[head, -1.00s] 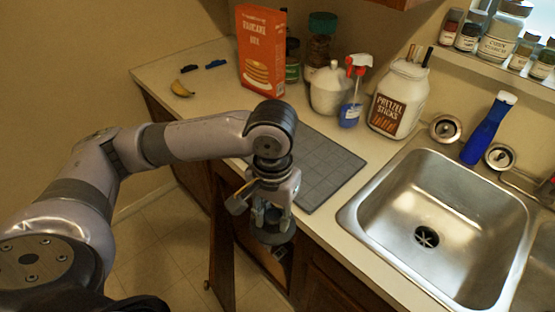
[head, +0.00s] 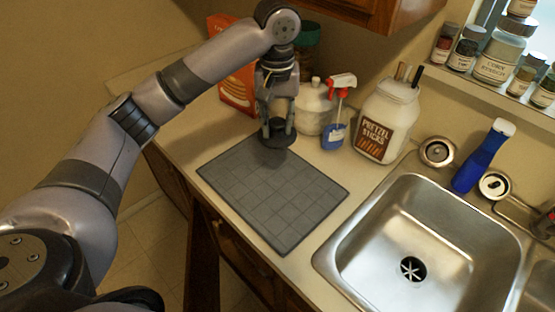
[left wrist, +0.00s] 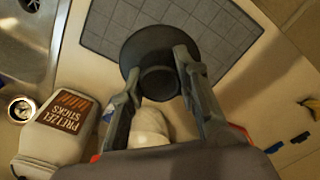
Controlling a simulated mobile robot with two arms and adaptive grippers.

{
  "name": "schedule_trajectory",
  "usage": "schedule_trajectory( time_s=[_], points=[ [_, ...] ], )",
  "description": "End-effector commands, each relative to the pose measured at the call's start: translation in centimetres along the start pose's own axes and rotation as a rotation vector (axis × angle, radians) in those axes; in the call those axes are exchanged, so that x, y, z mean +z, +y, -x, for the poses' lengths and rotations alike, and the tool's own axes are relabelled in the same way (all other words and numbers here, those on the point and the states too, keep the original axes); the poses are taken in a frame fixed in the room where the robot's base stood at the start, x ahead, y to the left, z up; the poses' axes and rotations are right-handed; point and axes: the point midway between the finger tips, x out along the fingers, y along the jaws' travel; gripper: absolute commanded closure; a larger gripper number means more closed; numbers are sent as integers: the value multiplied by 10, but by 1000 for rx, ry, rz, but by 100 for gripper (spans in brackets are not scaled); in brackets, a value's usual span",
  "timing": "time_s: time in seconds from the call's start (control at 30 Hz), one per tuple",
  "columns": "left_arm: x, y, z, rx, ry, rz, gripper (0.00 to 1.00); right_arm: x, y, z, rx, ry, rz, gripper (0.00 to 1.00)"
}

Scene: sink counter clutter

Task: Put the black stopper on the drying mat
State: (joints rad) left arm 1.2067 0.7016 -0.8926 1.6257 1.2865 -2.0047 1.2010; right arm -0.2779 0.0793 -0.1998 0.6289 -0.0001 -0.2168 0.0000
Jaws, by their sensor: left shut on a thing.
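The black stopper (head: 274,137) is a dark round disc with a knob. My left gripper (head: 275,124) is shut on its knob, over the back corner of the grey drying mat (head: 270,200). The left wrist view shows the stopper (left wrist: 150,50) between the two fingers of the left gripper (left wrist: 160,85), its disc covering part of the mat (left wrist: 200,20). I cannot tell whether the disc touches the mat or hangs just above it. My right gripper is not in view.
A white lidded jar (head: 313,108), a spray bottle (head: 336,125) and a pretzel sticks jar (head: 388,122) stand behind the mat. An orange box (head: 232,90) is partly behind my left arm. The steel sink (head: 425,240) lies to the right. Most of the mat is bare.

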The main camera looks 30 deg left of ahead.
Motion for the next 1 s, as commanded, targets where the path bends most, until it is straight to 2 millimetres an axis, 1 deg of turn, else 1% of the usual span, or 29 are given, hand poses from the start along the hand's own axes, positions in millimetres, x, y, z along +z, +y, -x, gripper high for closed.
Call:
schedule_trajectory(
  time_s=[0.03, 0.07, 0.13, 0.23, 0.27, 0.33, 0.37, 0.47, 0.5, 0.63, 0.7, 0.8, 0.87, 1.0],
  points=[
    [-2, 0, 4, 0, -4, 8, 98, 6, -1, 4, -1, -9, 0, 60],
    [-3, 0, 3, 0, -6, 11, 98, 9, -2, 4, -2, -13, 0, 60],
    [-3, 0, -8, -1, -10, 13, 98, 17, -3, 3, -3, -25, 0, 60],
    [-2, 0, -32, -1, -14, 13, 98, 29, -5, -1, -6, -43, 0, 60],
    [-2, -1, -38, -1, -12, 14, 98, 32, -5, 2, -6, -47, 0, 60],
    [-2, -1, -57, -2, -12, 13, 98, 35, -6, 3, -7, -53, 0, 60],
    [-3, -1, -62, -2, -11, 14, 98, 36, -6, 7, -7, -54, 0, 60],
    [-2, -2, -89, -4, -10, 15, 98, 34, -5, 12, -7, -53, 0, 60],
    [-2, -2, -99, -4, -9, 14, 98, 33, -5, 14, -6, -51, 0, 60],
    [-2, -1, -129, -2, -8, 14, 98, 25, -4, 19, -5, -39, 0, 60],
    [-2, -1, -140, -2, -6, 13, 98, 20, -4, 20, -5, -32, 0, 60],
    [-3, 0, -149, 0, -6, 14, 98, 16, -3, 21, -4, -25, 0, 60],
    [-3, 0, -153, 0, -6, 13, 98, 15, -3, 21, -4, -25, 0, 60],
    [-2, -1, -172, -1, -7, 13, 98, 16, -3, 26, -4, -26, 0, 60]
  ],
)
